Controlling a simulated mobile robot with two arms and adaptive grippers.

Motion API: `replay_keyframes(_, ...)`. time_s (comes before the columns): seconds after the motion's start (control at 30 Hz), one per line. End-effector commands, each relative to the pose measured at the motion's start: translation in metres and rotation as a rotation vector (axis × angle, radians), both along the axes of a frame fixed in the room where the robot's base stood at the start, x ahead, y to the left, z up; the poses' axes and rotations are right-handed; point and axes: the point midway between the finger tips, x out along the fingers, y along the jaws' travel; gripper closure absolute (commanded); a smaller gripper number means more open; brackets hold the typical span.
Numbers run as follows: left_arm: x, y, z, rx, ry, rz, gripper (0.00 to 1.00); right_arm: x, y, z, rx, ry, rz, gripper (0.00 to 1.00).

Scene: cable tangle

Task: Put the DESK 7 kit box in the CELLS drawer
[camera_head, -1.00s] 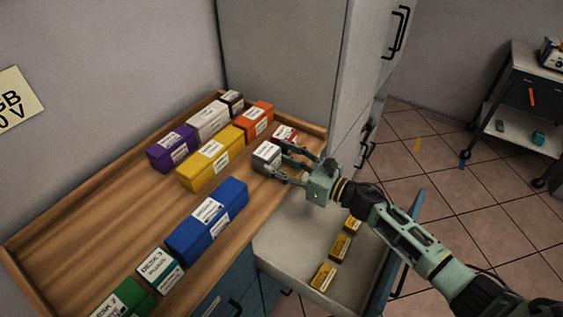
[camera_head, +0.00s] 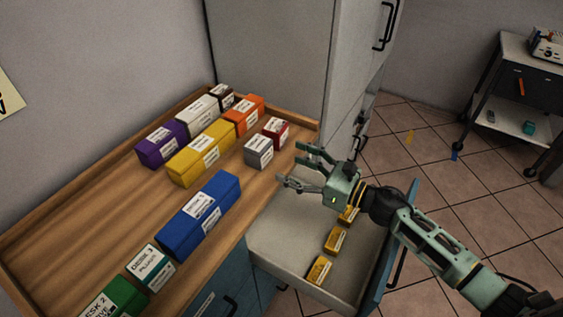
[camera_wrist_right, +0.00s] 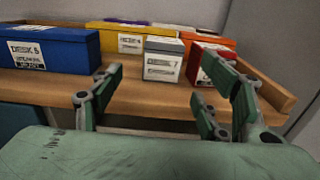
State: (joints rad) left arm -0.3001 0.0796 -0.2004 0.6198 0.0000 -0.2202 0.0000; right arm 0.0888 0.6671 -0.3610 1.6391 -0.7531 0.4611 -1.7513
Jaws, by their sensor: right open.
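The DESK 7 kit box is the small grey box with a white label (camera_head: 259,151), standing on the wooden counter near its front edge. In the right wrist view the grey box (camera_wrist_right: 162,60) reads DESK 7 and stands beyond the fingers. My right gripper (camera_head: 294,166) is open and empty, just in front of the box and apart from it, above the open drawer's far end. The open drawer (camera_head: 285,240) holds several small yellow boxes (camera_head: 335,240) along its right side. Its name label is not readable here. My left gripper is not in view.
A dark red box (camera_head: 276,130) stands close behind the grey one. Yellow (camera_head: 200,155), blue (camera_head: 200,215), orange, purple, white and green boxes share the wooden counter (camera_head: 90,215). A tall grey cabinet (camera_head: 270,60) stands behind. The drawer's left part is bare.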

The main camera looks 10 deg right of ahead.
Motion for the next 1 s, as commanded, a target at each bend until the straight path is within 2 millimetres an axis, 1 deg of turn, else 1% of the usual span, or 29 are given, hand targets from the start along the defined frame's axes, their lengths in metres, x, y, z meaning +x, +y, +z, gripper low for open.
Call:
replay_keyframes(0.03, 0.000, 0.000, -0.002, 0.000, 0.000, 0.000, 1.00, -0.004, -0.004, -0.001, 0.000, 0.000, 0.000, 0.33)
replay_keyframes(0.1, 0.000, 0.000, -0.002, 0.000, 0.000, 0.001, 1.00, -0.007, -0.006, 0.001, -0.002, 0.001, 0.003, 0.39)
replay_keyframes(0.2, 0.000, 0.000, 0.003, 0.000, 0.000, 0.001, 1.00, -0.007, -0.001, 0.006, -0.018, 0.019, 0.021, 0.45)
replay_keyframes(0.4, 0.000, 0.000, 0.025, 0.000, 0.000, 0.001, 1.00, 0.002, 0.025, 0.017, -0.106, 0.121, 0.074, 0.45)
replay_keyframes(0.5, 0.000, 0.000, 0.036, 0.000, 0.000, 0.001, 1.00, 0.008, 0.031, 0.022, -0.162, 0.175, 0.077, 0.45)
replay_keyframes(0.6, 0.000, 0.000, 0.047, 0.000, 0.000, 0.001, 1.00, 0.015, 0.032, 0.027, -0.212, 0.219, 0.062, 0.45)
replay_keyframes(0.73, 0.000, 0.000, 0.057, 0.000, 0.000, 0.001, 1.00, 0.022, 0.027, 0.034, -0.256, 0.253, 0.033, 0.45)
replay_keyframes(0.9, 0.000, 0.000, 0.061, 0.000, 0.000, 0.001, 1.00, 0.028, 0.023, 0.036, -0.277, 0.272, 0.007, 0.45)
replay_keyframes(1.0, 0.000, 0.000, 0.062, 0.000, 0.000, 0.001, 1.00, 0.032, 0.026, 0.034, -0.277, 0.276, 0.004, 0.45)
